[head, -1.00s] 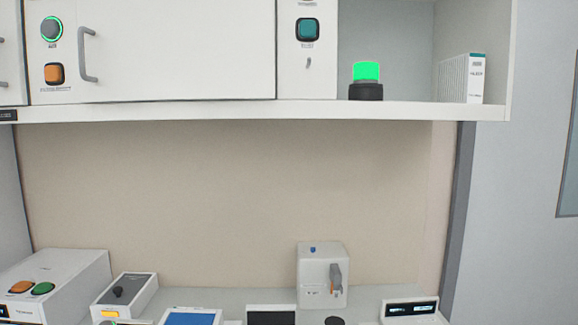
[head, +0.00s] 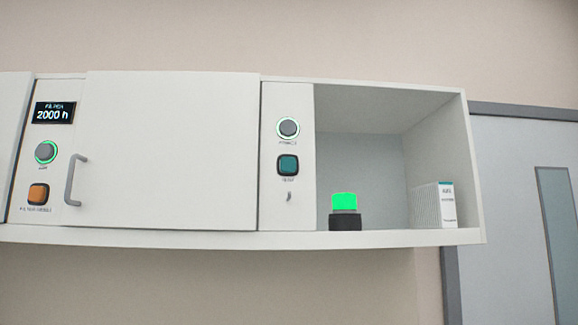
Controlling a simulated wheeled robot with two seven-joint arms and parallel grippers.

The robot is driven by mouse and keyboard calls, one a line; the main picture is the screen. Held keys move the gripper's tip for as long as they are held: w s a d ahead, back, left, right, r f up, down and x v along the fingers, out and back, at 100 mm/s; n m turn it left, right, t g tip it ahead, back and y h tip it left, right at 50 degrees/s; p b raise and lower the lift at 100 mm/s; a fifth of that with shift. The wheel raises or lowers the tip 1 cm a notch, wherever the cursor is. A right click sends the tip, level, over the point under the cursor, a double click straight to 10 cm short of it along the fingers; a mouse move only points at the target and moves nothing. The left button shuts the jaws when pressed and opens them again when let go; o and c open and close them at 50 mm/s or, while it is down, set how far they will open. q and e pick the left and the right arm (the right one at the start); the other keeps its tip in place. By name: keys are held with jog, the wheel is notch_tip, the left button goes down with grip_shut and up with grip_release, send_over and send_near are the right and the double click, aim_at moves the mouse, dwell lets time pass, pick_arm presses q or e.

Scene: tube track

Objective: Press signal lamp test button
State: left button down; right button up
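A signal lamp with a lit green top and a black base (head: 345,221) stands in the open shelf bay of the wall cabinet. On the narrow panel left of the bay is a teal square button (head: 288,166) with a small label too blurred to read surely. Above it is a round grey button with a green-lit ring (head: 288,128), its label also unclear. A small grey key or switch (head: 289,197) sits below the teal button. Neither gripper is in view.
The left panel carries a display reading 2000 h (head: 54,113), a green-ringed round button (head: 46,152) and an orange square button (head: 38,194). A door handle (head: 76,180) sticks out beside them. A white box (head: 447,205) stands right of the lamp.

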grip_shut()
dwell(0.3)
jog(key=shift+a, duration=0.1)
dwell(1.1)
